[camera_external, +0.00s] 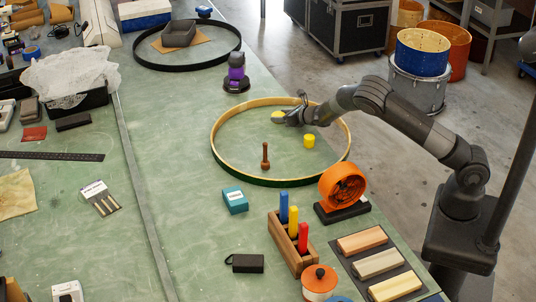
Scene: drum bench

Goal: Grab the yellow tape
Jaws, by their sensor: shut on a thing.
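My gripper (283,118) reaches in from the right, over the inside of a large wooden hoop. It is shut on a yellow round thing (277,114), which looks like the yellow tape; the fingers partly hide it. Whether it touches the bench cannot be told. A second yellow piece, a short cylinder (309,141), stands apart inside the hoop, to the lower right of my gripper.
The hoop (216,154) surrounds my gripper, with a brown peg (265,156) inside. A purple and black thing (236,75) stands behind it. An orange reel (342,186), a teal box (235,200) and a wooden block holder (289,245) lie in front.

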